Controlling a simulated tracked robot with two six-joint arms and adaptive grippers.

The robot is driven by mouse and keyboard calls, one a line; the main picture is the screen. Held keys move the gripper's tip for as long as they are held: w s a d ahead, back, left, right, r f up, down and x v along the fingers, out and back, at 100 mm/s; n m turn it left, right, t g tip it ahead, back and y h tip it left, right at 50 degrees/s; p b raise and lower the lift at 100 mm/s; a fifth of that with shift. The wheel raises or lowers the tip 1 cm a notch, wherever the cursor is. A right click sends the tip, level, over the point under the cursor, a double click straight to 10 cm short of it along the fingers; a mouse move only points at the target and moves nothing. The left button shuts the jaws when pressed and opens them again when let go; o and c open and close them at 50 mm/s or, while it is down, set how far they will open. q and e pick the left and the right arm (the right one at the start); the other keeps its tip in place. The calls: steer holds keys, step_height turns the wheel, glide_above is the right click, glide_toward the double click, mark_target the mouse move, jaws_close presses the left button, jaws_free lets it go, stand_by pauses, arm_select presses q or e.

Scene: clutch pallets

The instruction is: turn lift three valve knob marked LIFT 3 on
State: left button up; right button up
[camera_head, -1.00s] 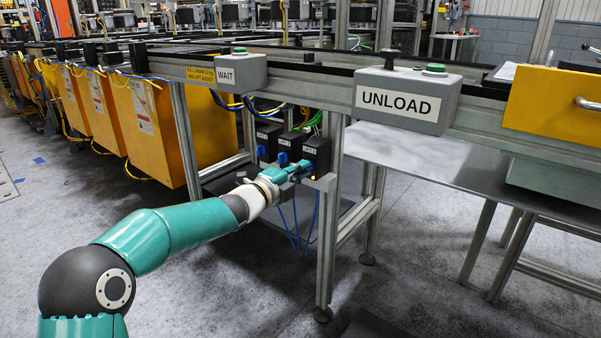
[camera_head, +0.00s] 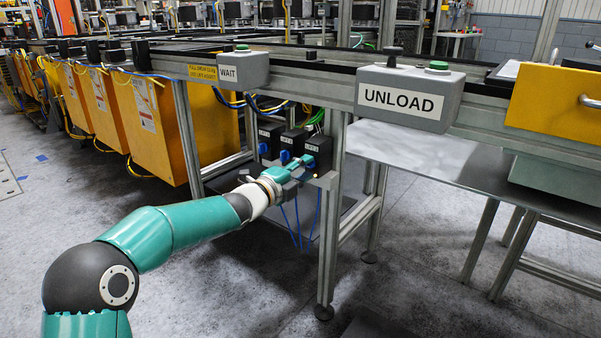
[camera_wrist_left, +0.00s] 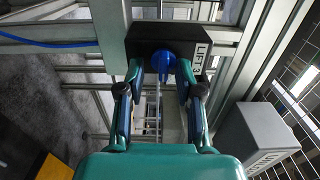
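The LIFT 3 valve is a black box (camera_head: 319,147) at the right end of a row of three valves under the conveyor frame. My left gripper (camera_head: 305,164) is right in front of it and partly covers it. The fingers are spread, one on each side, with a visible gap to the knob. My right gripper is out of view.
Two similar valves with blue knobs (camera_head: 264,149) (camera_head: 285,157) stand just left. A metal post (camera_head: 332,215) is close on the right. Blue hoses hang below. The WAIT box (camera_head: 241,69) and UNLOAD box (camera_head: 410,98) sit above on the frame.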

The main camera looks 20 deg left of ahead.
arm_select(q)
steer(key=v, duration=1.2)
